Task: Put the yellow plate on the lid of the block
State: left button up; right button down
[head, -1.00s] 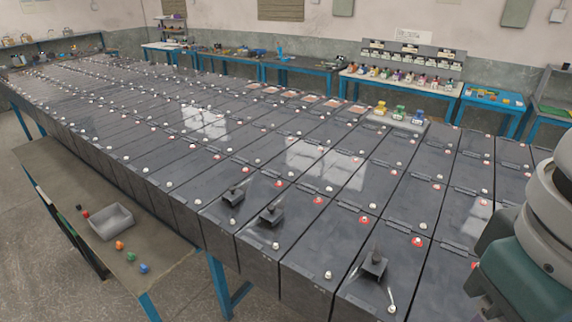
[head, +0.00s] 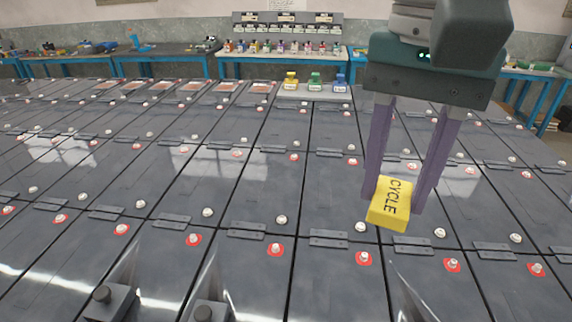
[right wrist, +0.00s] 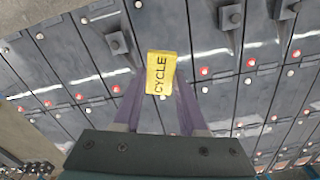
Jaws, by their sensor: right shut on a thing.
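The yellow plate (head: 390,205), marked "CYCLE", is in my right gripper (head: 400,190), between its two purple fingers. The gripper is shut on it and holds it above the dark battery blocks. In the right wrist view the plate (right wrist: 161,72) sits between the fingertips, with its lettering facing the camera. The block lids (head: 340,282) are dark grey with white caps and red-ringed terminals. Which lid is the task's block I cannot tell. My left gripper is not in view.
Black square pieces with upright knobs (head: 110,300) stand on front blocks. Yellow, green and blue bottles (head: 315,80) stand on a tray behind the rows. Blue-legged benches (head: 290,63) line the wall. Many lids are bare.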

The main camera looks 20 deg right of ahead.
jog(key=w+d+f+m+b, duration=0.1)
jog(key=w+f+m+b, duration=0.1)
jog(key=f+m+b, duration=0.55)
jog(key=w+d+f+m+b, duration=0.15)
jog(key=f+b, duration=0.35)
jog(key=b, duration=0.6)
jog(key=m, duration=0.1)
send_over(341, 320)
notch_tip(341, 320, down, 14)
jog(key=shift+f+p, duration=0.2)
jog(key=shift+p, duration=0.2)
notch_tip(341, 320, down, 5)
jog(key=shift+f, duration=0.1)
jog(key=c, duration=0.9)
grip_release()
jog(key=shift+f, duration=0.15)
jog(key=o, duration=0.4)
jog(key=shift+o, duration=0.2)
